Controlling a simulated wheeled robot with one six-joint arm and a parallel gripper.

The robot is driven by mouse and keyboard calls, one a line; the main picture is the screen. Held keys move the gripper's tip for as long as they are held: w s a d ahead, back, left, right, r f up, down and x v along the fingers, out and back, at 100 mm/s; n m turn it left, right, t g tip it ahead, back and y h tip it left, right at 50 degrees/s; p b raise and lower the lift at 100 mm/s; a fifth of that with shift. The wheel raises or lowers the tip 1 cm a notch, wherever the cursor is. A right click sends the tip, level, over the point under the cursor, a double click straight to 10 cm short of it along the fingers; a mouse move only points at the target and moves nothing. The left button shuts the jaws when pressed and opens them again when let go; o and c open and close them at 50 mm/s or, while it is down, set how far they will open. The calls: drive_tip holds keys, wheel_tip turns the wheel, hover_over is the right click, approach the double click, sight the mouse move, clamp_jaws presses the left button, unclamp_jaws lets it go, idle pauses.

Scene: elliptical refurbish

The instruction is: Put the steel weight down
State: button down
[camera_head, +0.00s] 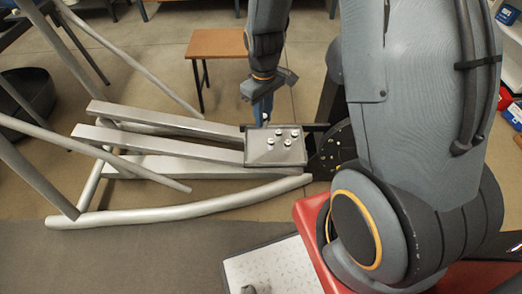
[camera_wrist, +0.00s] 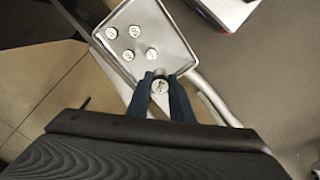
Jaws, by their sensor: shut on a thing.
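My gripper (camera_wrist: 162,84) is shut on a small round steel weight (camera_wrist: 160,87), seen between the two blue fingertips in the wrist view. In the head view my gripper (camera_head: 263,112) points down at the back left edge of a shallow grey tray (camera_head: 260,157). The tray also shows in the wrist view (camera_wrist: 172,62), with the held weight close to its near edge. The exact height of the held weight above the tray is hard to tell. Several similar round weights (camera_wrist: 127,55) stand apart from each other inside the tray.
The tray sits at the right end of the elliptical machine's silver rails (camera_head: 160,142). A curved silver tube (camera_head: 190,211) runs in front. A brown-topped stool (camera_head: 217,43) stands behind. A light, textured plate (camera_head: 270,272) lies at the front beside a red surface (camera_head: 310,220).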

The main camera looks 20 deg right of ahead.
drive_tip(key=n+b, duration=0.1)
drive_tip(key=w+f+n+b, duration=0.1)
drive_tip(key=b, duration=0.1)
drive_tip(key=shift+f+n, duration=0.25)
drive_tip(key=shift+n, duration=0.15)
wheel_tip(320, 180, down, 10)
drive_tip(key=shift+r+b, duration=0.1)
drive_tip(key=shift+b, duration=0.6)
drive_tip(key=c, duration=1.6)
unclamp_jaws()
